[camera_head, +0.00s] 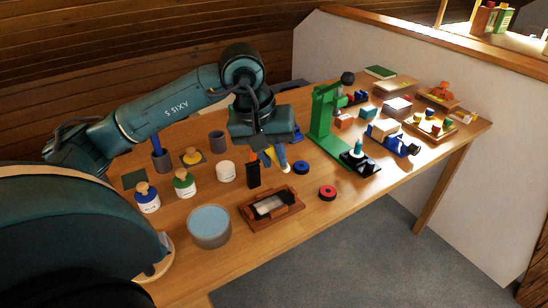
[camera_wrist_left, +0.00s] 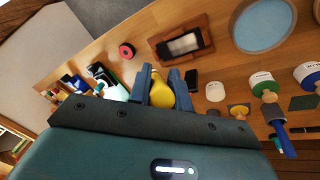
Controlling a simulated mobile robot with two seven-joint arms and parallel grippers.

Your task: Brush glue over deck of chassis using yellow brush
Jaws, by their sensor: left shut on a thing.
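My left gripper (camera_head: 266,150) is shut on the yellow brush (camera_wrist_left: 160,90), above the middle of the table. In the left wrist view the brush's yellow part shows between the two fingers (camera_wrist_left: 162,82). In the head view a yellow piece (camera_head: 282,157) shows beside the fingers; its bristles are not clear. A wooden cradle (camera_head: 247,217) on the near side of the table holds a block with a pale top (camera_head: 269,205), which may be the chassis. It also shows in the left wrist view (camera_wrist_left: 182,43). The gripper is beyond it, not touching it. My right gripper is not in view.
A bowl with a light blue top (camera_head: 209,224) stands left of the cradle. Stoppered jars (camera_head: 185,185), a white pot (camera_head: 225,174) and a black box (camera_head: 253,174) stand nearby. A red ring (camera_head: 327,193) and a green press (camera_head: 322,115) are to the right.

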